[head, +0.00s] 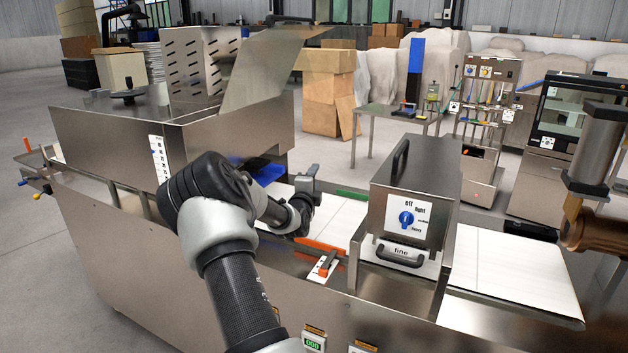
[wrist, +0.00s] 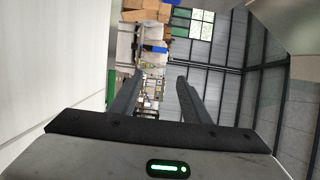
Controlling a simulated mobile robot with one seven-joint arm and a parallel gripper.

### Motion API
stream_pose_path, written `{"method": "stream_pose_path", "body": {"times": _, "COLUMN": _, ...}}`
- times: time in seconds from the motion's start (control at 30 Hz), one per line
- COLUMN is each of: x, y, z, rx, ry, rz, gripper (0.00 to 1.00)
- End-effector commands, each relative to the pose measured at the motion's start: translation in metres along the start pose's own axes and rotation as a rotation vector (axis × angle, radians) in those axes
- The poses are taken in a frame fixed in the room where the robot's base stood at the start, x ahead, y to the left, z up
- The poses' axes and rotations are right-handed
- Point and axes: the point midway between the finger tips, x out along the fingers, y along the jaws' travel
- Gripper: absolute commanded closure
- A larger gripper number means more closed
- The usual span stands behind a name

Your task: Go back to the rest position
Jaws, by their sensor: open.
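My gripper (head: 308,176) is above the white conveyor belt (head: 345,220), between the large steel hopper machine on the left and the steel box with the blue dial on the right. My arm comes up from the bottom of the head view and bends over the belt. In the wrist view the two dark fingers of my gripper (wrist: 156,92) stand apart with nothing between them. The fingers are too small in the head view to make out clearly.
The steel hopper machine (head: 110,130) stands left of my arm. The box with the blue dial (head: 410,190) straddles the belt at right. An orange lever (head: 318,244) lies at the belt's near edge. Boxes and tables stand behind.

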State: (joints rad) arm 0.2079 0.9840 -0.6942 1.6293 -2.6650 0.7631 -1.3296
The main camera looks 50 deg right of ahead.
Motion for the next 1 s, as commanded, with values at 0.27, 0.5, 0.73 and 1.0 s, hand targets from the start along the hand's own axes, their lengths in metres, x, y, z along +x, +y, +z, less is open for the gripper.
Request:
{"method": "stream_pose_path", "body": {"times": 0.27, "x": 0.0, "y": 0.0, "z": 0.0, "rx": 0.0, "ry": 0.0, "rz": 0.0, "gripper": 0.57}}
{"method": "stream_pose_path", "body": {"times": 0.5, "x": -0.014, "y": -0.035, "z": -0.011, "rx": 0.228, "ry": 0.075, "rz": -0.034, "gripper": 0.57}}
{"method": "stream_pose_path", "body": {"times": 0.73, "x": -0.096, "y": -0.104, "z": -0.052, "rx": 1.115, "ry": 0.36, "rz": -0.123, "gripper": 0.57}}
{"method": "stream_pose_path", "body": {"times": 1.0, "x": -0.248, "y": -0.105, "z": -0.054, "rx": 2.138, "ry": 0.804, "rz": -0.141, "gripper": 0.57}}
